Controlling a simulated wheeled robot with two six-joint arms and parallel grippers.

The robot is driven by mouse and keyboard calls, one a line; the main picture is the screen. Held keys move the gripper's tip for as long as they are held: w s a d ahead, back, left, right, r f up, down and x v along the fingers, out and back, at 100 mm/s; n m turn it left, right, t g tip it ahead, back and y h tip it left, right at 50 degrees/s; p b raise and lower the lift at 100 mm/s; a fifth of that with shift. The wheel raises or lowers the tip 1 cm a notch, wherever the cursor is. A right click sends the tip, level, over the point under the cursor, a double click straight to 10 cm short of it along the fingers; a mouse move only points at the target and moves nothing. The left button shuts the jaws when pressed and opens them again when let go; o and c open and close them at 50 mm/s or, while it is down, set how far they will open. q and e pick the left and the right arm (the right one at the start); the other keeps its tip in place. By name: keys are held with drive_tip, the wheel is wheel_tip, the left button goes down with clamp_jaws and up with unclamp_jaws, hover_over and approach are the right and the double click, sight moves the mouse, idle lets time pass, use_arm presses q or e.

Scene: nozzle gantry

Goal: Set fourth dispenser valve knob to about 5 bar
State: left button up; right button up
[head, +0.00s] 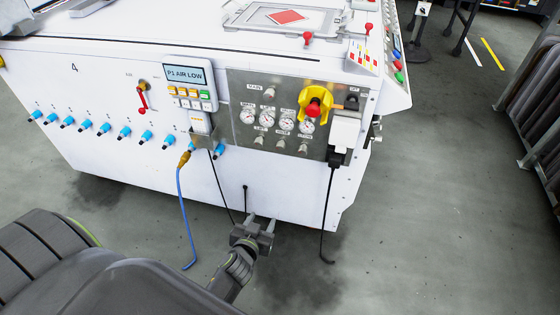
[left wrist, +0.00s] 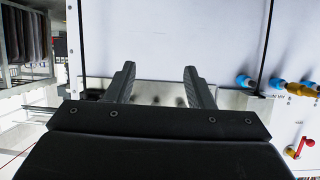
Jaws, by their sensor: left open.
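A metal panel (head: 232,90) on the white machine's front carries a row of small round gauges (head: 287,123). Below them is a row of small grey knobs, the rightmost (head: 303,149) near the panel's lower right. Another knob (head: 269,93) sits above, by the MAIN label. Which knob is the fourth dispenser valve, and the gauge readings, are too small to tell. My left gripper (head: 261,221) is open and empty, low in front of the machine, below the panel and apart from the knobs. Its two fingers (left wrist: 161,86) show spread before the blank white front in the left wrist view. My right gripper is not in view.
A yellow and red rotary switch (head: 314,106) juts out at the panel's right. A black cable (head: 330,205) and a blue hose (head: 182,215) hang down the front. A display (head: 184,74) reads "P1 AIR LOW". The floor (head: 420,220) at right is clear.

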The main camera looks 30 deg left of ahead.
use_arm(q)
drive_tip(key=w+r+n+t+y+b, duration=0.1)
drive_tip(key=w+r+t+b, duration=0.3)
drive_tip(key=r, duration=0.7)
drive_tip(key=b, duration=0.1)
approach(279, 149)
drive_tip(key=x, duration=0.9)
drive_tip(key=shift+w+f, duration=0.1)
drive_tip(key=shift+w, duration=0.25)
drive_tip(key=shift+w+y, duration=0.3)
drive_tip(key=shift+w+a, duration=0.1)
drive_tip(key=shift+w, duration=0.1)
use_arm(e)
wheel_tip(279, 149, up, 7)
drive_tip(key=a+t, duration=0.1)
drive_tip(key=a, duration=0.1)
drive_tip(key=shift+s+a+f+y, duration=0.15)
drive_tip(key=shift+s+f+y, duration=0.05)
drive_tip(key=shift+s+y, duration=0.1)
use_arm(q)
drive_tip(key=c, duration=1)
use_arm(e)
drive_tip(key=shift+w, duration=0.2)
